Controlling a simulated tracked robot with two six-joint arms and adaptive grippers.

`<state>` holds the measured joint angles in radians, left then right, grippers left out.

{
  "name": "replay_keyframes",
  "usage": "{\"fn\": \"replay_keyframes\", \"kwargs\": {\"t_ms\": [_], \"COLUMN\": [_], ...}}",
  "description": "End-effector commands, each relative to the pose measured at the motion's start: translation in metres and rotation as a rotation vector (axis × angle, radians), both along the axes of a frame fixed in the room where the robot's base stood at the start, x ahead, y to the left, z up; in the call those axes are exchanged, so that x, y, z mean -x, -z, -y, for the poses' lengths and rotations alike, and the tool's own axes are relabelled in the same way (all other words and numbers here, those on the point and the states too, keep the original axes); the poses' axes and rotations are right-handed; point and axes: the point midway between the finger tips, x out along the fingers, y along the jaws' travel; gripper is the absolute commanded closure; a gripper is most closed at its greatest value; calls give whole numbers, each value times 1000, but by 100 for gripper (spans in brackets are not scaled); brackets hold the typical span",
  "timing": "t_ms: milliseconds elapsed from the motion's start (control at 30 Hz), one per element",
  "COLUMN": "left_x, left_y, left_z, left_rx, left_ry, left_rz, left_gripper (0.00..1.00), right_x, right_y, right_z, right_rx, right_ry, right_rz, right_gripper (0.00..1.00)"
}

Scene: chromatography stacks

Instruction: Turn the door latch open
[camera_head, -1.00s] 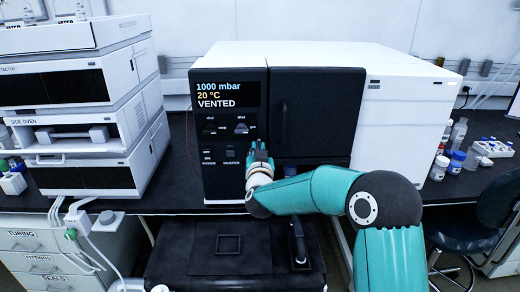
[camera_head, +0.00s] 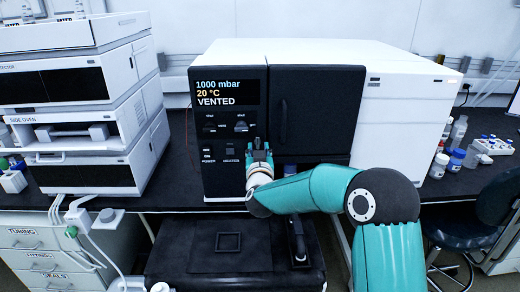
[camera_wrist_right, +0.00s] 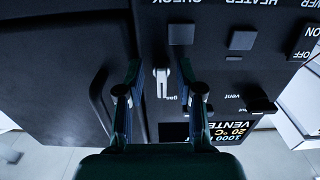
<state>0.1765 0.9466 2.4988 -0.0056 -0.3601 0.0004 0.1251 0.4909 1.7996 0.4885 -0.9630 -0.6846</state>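A black instrument front with a display reading VENTED (camera_head: 220,95) faces me. Its dark door (camera_head: 330,110) is closed and has a vertical handle (camera_head: 284,120). My right gripper (camera_head: 259,143) is in front of the control panel, just left of the door's lower edge. In the right wrist view, which is upside down, my right gripper (camera_wrist_right: 160,68) is open. A small pale lever (camera_wrist_right: 162,80), near a label reading gas, shows between its fingers, with gaps on both sides. The curved door handle (camera_wrist_right: 100,100) is left of the fingers there. My left gripper is not in view.
Knobs (camera_head: 240,127) and power and heater switches crowd the panel around my right gripper; a vent knob (camera_wrist_right: 262,105) is close by. White stacked modules (camera_head: 85,110) stand left. Bottles (camera_head: 455,160) and a vial rack (camera_head: 493,148) are on the right bench.

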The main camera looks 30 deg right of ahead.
Motion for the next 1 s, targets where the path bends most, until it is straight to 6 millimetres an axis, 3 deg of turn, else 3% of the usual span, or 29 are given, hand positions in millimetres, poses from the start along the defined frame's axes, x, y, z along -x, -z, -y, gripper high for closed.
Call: {"fn": "replay_keyframes", "kwargs": {"t_ms": [267, 467, 1000], "left_x": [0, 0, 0], "left_y": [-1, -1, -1], "left_z": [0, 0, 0], "left_rx": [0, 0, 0], "left_ry": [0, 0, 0], "left_rz": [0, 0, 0], "left_gripper": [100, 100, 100], "right_x": [0, 12, 94], "right_y": [-4, -5, -3], "right_z": [-1, -9, -58], "right_rx": [2, 3, 2], "right_ry": [-1, -3, -2], "right_rz": [8, 7, 6], "right_gripper": [62, 62, 62]}}
